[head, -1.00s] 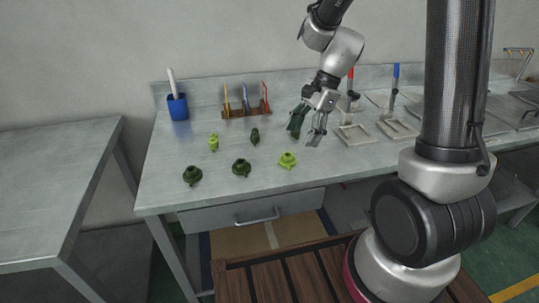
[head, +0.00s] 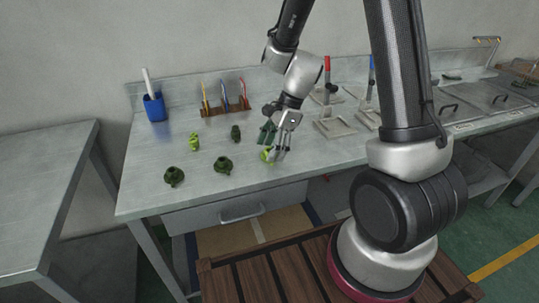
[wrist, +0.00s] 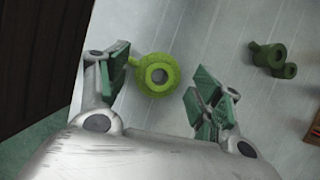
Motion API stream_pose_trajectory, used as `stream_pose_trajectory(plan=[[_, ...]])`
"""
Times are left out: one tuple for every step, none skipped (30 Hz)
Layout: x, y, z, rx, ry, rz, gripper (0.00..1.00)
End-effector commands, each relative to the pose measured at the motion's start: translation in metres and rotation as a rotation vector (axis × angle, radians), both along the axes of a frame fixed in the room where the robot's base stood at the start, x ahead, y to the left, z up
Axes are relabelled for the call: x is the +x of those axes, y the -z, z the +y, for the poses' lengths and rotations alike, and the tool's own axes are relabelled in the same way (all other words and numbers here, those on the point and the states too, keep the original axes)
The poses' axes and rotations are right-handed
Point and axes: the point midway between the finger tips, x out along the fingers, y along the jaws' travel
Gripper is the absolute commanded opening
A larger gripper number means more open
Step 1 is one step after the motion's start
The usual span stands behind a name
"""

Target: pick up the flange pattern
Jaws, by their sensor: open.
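A lime-green flange pattern (head: 266,156) lies near the front edge of the workbench. In the wrist view the flange pattern (wrist: 157,60) shows as a round body with a central hole and a small side stub. My gripper (head: 276,145) is over it, open, and partly covers it in the head view. In the wrist view the open jaws (wrist: 160,88) lie on both sides of the pattern, with gaps and no visible contact. Two dark green flange-like patterns (head: 223,164) (head: 174,176) sit to the left.
A smaller lime piece (head: 194,142) and a dark green piece (head: 235,133) stand farther back. Behind them are a tool rack (head: 225,109) and a blue cup (head: 154,107). Grey mould plates (head: 334,128) lie to the right.

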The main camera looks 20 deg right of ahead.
Motion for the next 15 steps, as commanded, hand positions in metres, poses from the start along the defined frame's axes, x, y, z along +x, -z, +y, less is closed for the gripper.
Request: stream_pose_trajectory(plan=[[0.0001,0.0012,0.0006,0.0,0.0,0.0,0.66],[0.0001,0.0013,0.0007,0.0,0.0,-0.001,0.66],[0.0002,0.0013,0.0006,0.0,0.0,-0.001,0.66],[0.0002,0.0012,0.0006,0.0,0.0,-0.001,0.66],[0.0001,0.0011,0.0006,0.0,-0.001,-0.001,0.66],[0.0001,0.0011,0.0006,0.0,0.0,-0.001,0.66],[0.0001,0.001,0.0005,0.0,-0.001,-0.001,0.62],[0.0001,0.001,0.0004,0.0,-0.001,-0.001,0.56],[0.0,0.001,0.0004,0.0,-0.001,-0.001,0.49],[0.0001,0.001,0.0004,0.0,-0.001,-0.001,0.44],[0.0,0.0009,0.0004,0.0,-0.001,-0.001,0.38],[0.0,0.0009,0.0004,0.0,-0.001,0.0,0.31],[0.0,0.0009,0.0004,0.0,-0.001,0.0,0.26],[0.0,0.001,0.0004,0.0,-0.001,0.0,0.26],[-0.0001,0.001,0.0004,0.0,-0.001,0.0,0.25]])
